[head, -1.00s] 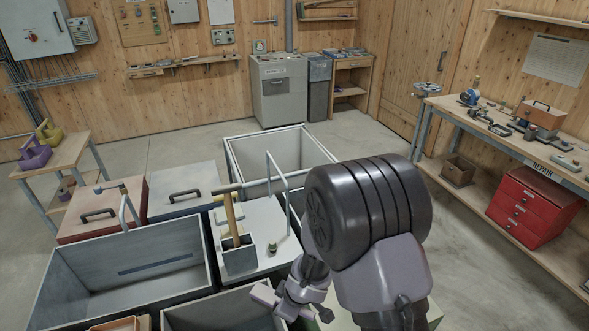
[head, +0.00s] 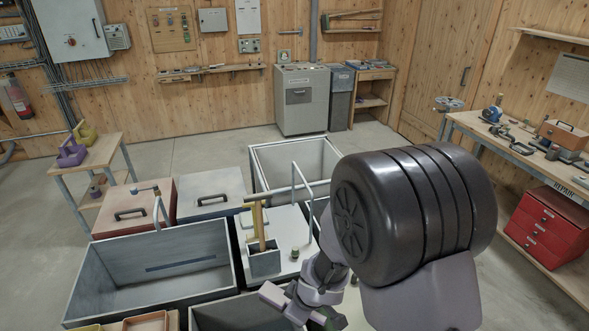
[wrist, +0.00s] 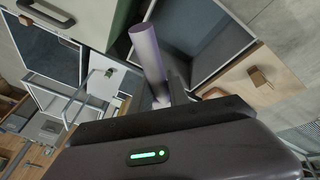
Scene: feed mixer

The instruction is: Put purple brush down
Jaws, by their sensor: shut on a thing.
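The purple brush shows in the wrist view as a smooth pale-purple cylinder (wrist: 147,50), most likely its handle. My gripper (wrist: 172,90) is shut on it near its lower end. The bristles are not visible. In the head view my gripper (head: 300,298) is low in the middle, in front of the white-topped unit and over the edge of the grey bins. The brush cannot be told clearly from my pale-purple wrist there.
A small grey holder (head: 264,262) with wooden-handled tools stands on the white top. A bent metal rail (head: 297,190) rises beside it. An open grey bin (head: 150,275) lies left. A workbench (head: 520,150) stands right.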

